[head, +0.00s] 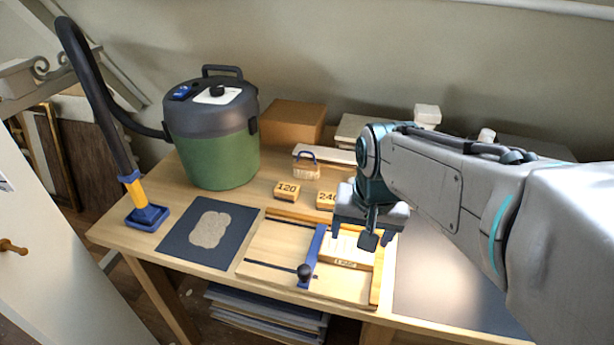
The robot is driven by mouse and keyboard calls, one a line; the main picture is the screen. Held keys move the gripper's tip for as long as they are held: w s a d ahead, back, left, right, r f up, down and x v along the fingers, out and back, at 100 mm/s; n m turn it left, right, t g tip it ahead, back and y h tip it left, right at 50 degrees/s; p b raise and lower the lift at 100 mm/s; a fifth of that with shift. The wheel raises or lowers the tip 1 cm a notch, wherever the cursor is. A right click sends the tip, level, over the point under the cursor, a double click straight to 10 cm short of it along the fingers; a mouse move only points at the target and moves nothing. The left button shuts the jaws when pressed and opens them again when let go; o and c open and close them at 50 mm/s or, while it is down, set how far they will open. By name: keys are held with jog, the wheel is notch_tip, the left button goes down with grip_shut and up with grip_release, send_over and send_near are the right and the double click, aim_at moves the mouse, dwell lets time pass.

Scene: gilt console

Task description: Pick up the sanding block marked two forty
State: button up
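The sanding block marked 240 (326,200) is a small wooden block on the table behind the wooden jig. Its right end is close to my gripper in the picture and may be partly covered by it. A similar block marked 120 (286,191) sits to its left. My gripper (363,234) hangs over the jig, to the right and in front of the 240 block. Its fingers look spread apart, with nothing seen between them.
The wooden jig (262,273) has a blue crossbar (313,257) with a black knob. A dark mat (180,237) lies left. A green vacuum (215,150) with hose, a small basket (306,170) and a cardboard box (293,121) stand behind. Little bare table separates them.

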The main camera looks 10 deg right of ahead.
jog(key=w+r+m+g, duration=0.1)
jog(key=w+m, duration=0.7)
jog(key=w, duration=0.6)
jog(key=m+g+b, duration=0.1)
jog(key=m+b, duration=0.1)
jog(key=m, duration=0.8)
send_over(329, 197)
jog(key=f, duration=1.3)
jog(key=shift+s+a+f, duration=0.2)
jog(key=shift+a+f, duration=0.1)
jog(key=shift+a, duration=0.05)
jog(key=shift+w+d+f+p, duration=0.1)
jog(key=shift+d+f+p, duration=0.15)
jog(key=shift+f, duration=1.1)
jog(key=shift+d+f+p, duration=0.15)
jog(key=shift+f+p, duration=0.1)
jog(key=shift+f, duration=1.05)
jog(key=c, duration=1.1)
